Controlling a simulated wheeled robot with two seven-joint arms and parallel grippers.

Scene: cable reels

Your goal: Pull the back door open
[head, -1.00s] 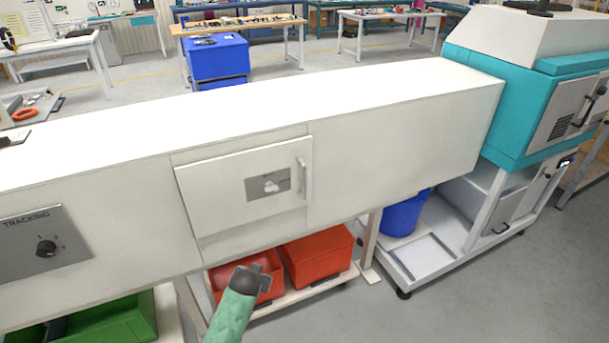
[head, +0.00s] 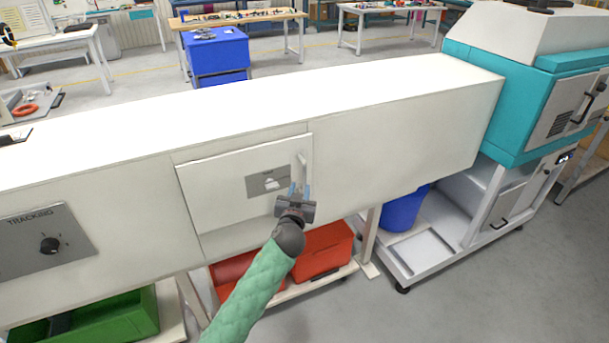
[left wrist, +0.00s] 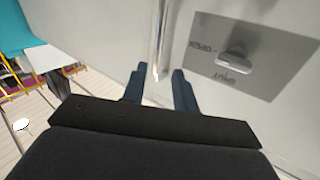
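The back door (head: 222,196) is a white panel in the front of the long white machine, with a grey latch plate (head: 267,182) and a vertical handle (head: 302,172) near its right edge. It looks shut. My left gripper (head: 300,190) is at the lower part of the handle and hides some of it. In the left wrist view its two fingers (left wrist: 158,80) are apart, with the metal handle (left wrist: 161,40) between and beyond their tips. I cannot tell whether they touch it. The latch plate also shows in the left wrist view (left wrist: 270,62). My right gripper is not in view.
The long white machine (head: 400,125) fills the middle. Red bins (head: 322,250) and a green bin (head: 120,320) sit below it. A teal machine (head: 515,115) stands at the right, over a wheeled white frame. Grey floor is free at the lower right.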

